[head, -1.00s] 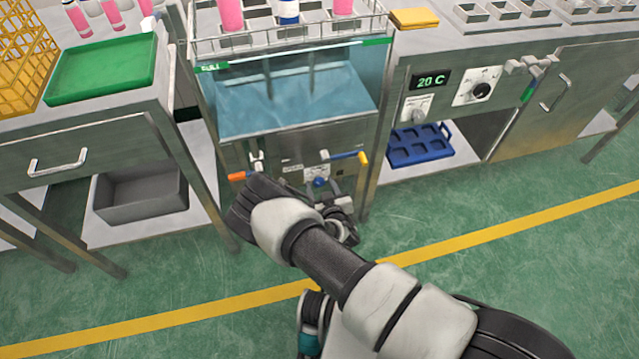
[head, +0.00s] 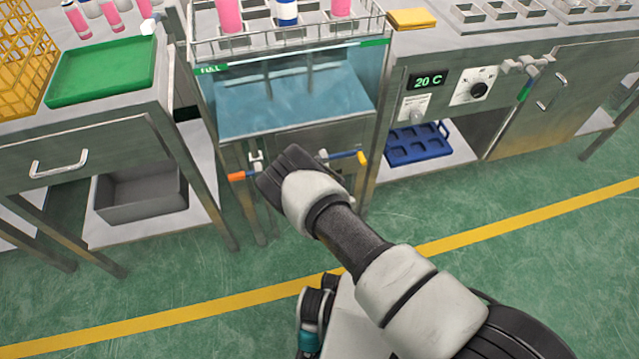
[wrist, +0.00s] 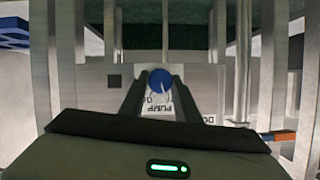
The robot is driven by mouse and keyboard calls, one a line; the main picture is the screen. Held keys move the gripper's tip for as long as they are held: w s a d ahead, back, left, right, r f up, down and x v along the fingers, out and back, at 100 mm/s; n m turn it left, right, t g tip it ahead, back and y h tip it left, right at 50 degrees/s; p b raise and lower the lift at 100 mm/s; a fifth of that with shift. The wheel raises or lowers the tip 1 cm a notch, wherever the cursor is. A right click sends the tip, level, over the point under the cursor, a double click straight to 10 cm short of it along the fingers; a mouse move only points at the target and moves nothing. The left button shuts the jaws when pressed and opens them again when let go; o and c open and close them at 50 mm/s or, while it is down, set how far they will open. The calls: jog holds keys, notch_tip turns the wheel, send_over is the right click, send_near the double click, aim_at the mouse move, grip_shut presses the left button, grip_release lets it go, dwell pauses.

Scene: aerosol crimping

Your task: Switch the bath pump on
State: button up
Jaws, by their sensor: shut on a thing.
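The blue pump knob (wrist: 159,79) sits on a white label with the letters PUMP in the wrist view. My gripper (wrist: 159,90) has its two dark fingers on either side of the knob, shut on it. In the head view my wrist covers the knob, its label and my fingers. The water bath (head: 290,105) stands above the panel, with blue water behind its clear front. Which position the knob is turned to cannot be told.
A valve with an orange handle (head: 237,176) is left of my wrist, and one with a yellow handle (head: 361,158) is right of it. A 20 C display (head: 428,81) and a black dial (head: 479,90) are on the right-hand bench. A blue tray (head: 417,144) lies below.

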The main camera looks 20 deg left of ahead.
jog(key=m+y, duration=0.1)
jog(key=m, duration=0.2)
jog(key=shift+w+d+g+y+b, duration=0.2)
jog(key=shift+w+g+y+b, duration=0.1)
jog(key=shift+g+y, duration=0.1)
jog(key=m+y, duration=0.2)
jog(key=m, duration=0.1)
jog(key=shift+m+b, duration=0.3)
jog(key=shift+b, duration=0.05)
jog(key=shift+g+y, duration=0.3)
jog(key=o, duration=1)
jog(key=shift+f, duration=0.1)
jog(key=shift+o, duration=0.2)
jog(key=shift+s+d, duration=0.1)
jog(key=shift+s, duration=0.1)
